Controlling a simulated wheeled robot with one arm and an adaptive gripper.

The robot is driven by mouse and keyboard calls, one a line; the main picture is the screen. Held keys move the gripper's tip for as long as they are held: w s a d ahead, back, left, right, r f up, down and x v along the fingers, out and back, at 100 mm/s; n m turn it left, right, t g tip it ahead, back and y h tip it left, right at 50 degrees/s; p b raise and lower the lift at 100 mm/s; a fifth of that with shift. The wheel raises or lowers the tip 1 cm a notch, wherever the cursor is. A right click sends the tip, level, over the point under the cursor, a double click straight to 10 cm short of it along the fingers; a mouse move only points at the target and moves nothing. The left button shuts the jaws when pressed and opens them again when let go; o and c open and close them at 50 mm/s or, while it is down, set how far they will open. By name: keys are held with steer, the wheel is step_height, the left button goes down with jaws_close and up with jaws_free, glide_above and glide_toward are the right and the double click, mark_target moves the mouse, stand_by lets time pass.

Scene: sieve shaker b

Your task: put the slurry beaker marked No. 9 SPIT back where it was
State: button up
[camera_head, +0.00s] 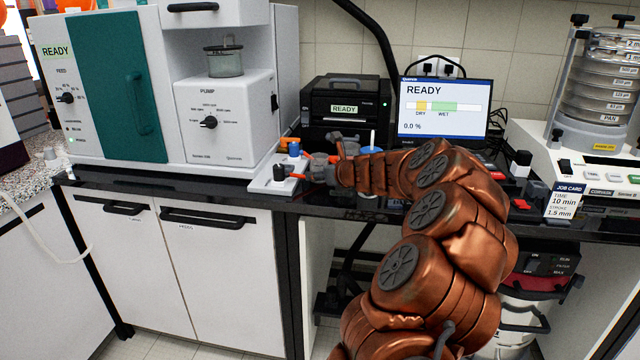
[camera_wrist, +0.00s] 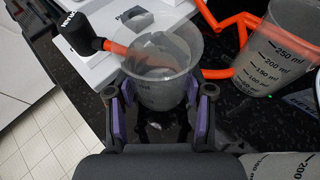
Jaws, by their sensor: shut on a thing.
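My gripper (camera_wrist: 160,108) is shut on a clear beaker (camera_wrist: 160,62), with its purple pads on either side of the wall. The beaker is upright or nearly so, at the edge of a white plate (camera_wrist: 97,42); I cannot tell whether it rests on the plate or hangs just above it. No mark No. 9 SPIT is readable on it. In the head view my gripper (camera_head: 322,167) is at the right side of the small white plate (camera_head: 268,184) on the black bench, and the beaker is hard to make out there.
A graduated beaker (camera_wrist: 283,62) stands close on the right, and part of another (camera_wrist: 285,166) shows at lower right. An orange tube (camera_wrist: 222,73) and a black knob (camera_wrist: 74,33) are near the held beaker. The pump cabinet (camera_head: 225,120) stands behind left, a black READY unit (camera_head: 345,100) behind.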

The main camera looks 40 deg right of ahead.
mark_target(320, 183)
steer(key=shift+f, duration=1.4)
steer(key=shift+f, duration=0.1)
steer(key=o, duration=1.1)
steer(key=shift+o, duration=0.2)
steer(key=shift+s+r, duration=0.2)
steer(key=shift+s, duration=0.1)
steer(key=v, duration=1.1)
steer(key=shift+s+a, duration=0.1)
steer(key=shift+s, duration=0.1)
